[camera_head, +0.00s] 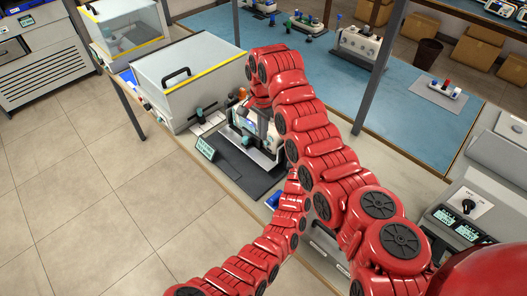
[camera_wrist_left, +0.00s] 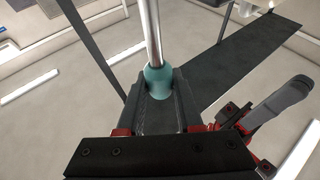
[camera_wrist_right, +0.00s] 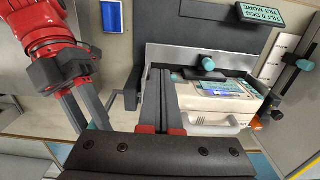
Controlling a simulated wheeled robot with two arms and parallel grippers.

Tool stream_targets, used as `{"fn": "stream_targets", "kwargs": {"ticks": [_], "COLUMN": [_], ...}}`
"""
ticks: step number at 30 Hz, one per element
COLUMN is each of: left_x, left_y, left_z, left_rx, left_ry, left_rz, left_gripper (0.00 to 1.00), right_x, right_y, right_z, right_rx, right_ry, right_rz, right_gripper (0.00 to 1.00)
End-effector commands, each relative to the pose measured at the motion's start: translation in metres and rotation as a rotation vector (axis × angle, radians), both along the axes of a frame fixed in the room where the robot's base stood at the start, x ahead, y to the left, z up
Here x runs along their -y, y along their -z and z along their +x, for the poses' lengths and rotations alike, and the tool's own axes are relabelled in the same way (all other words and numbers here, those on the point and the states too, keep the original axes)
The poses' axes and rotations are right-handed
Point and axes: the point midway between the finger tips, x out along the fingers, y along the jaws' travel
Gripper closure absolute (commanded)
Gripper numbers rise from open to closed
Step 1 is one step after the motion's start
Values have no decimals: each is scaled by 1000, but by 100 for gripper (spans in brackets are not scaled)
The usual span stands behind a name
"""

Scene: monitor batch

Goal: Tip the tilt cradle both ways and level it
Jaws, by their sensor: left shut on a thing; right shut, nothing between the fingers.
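The tilt cradle with its white instrument (camera_head: 267,133) stands on a dark mat (camera_head: 236,166) in the head view, partly hidden by my right arm. In the right wrist view the white instrument (camera_wrist_right: 222,103) shows a lit blue screen, with a teal knob (camera_wrist_right: 207,63) beside it. My right gripper (camera_wrist_right: 160,85) is shut and empty, beside the instrument. My left gripper (camera_wrist_left: 159,98) is shut on a teal grip (camera_wrist_left: 158,80) at the end of a metal rod. In the head view the left gripper is hidden. I cannot tell the cradle's exact tilt.
A small sign (camera_head: 205,148) stands at the mat's left; in the right wrist view the sign (camera_wrist_right: 262,12) reads "TILT 5 DEG TILT MORE", upside down. A grey lidded box (camera_head: 185,75) stands behind. Right of my arms is a machine with displays (camera_head: 462,225). My arms cross closely.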

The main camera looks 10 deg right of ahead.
Motion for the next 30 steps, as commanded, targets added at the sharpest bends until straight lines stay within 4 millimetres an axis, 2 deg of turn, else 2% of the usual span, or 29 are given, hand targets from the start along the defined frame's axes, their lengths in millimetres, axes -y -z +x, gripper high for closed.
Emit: {"fn": "stream_targets", "kwargs": {"ticks": [8,15,21,30], "left_x": [-1,0,0,-1], "left_y": [0,0,0,0], "left_z": [0,0,0,0], "left_rx": [0,0,0,0], "left_ry": [-2,-2,-2,-2], "left_rz": [1,1,1,1], "left_gripper": [100,100,100,100], "right_x": [-3,0,0,-1], "right_y": [28,84,121,138], "right_z": [-2,-4,-3,-2], "right_rx": [-4,-12,-5,-1], "right_ry": [-5,-2,-2,-3], "right_rz": [-1,-1,-1,-2], "right_gripper": [100,100,100,100]}}
